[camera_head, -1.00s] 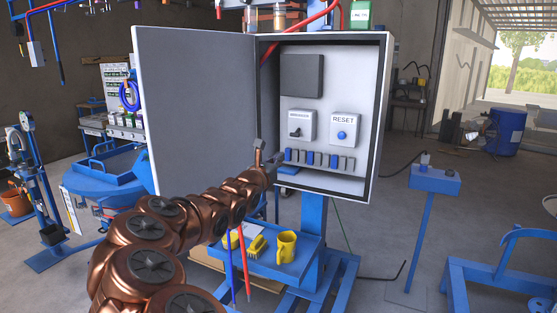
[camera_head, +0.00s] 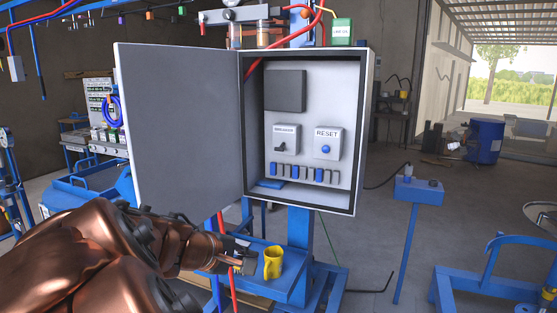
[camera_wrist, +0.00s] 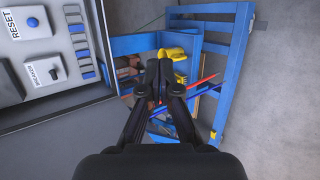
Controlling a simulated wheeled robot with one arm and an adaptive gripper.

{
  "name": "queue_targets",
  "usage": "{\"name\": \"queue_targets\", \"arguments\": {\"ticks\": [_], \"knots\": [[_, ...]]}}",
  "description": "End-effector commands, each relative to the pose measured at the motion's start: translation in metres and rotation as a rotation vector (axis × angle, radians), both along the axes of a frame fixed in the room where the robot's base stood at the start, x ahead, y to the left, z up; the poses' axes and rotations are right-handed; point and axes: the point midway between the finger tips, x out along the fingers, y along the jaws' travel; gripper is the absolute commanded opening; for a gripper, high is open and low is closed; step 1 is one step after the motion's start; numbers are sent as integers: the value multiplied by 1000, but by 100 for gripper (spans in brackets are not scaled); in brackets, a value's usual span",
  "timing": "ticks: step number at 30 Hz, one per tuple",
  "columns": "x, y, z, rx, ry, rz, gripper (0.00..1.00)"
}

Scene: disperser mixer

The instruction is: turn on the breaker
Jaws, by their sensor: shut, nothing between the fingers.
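The breaker also shows in the wrist view (camera_wrist: 48,69) at the left. I cannot tell whether its knob stands at on or off. My gripper (camera_head: 240,262) is below the cabinet, over the blue shelf, apart from the breaker. In the wrist view my gripper (camera_wrist: 160,68) has its fingertips together with nothing between them.
The cabinet door (camera_head: 185,130) stands open to the left. A RESET button (camera_head: 326,148) sits right of the breaker, above a row of blue and grey blocks (camera_head: 302,173).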

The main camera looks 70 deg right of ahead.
Motion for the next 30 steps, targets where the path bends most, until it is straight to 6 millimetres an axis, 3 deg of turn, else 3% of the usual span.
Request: {"name": "queue_targets", "arguments": {"ticks": [3,7,12,15,18,21,30], "knots": [[3,70,-49,217,-97,-7,0],[-1,154,-90,466,-148,-7,0],[-19,254,-119,742,-130,5,0],[-32,293,-124,849,-103,11,0],[-40,314,-126,912,-87,17,0],[-43,323,-126,938,-79,19,0],[-44,324,-126,939,-78,17,0]]}}
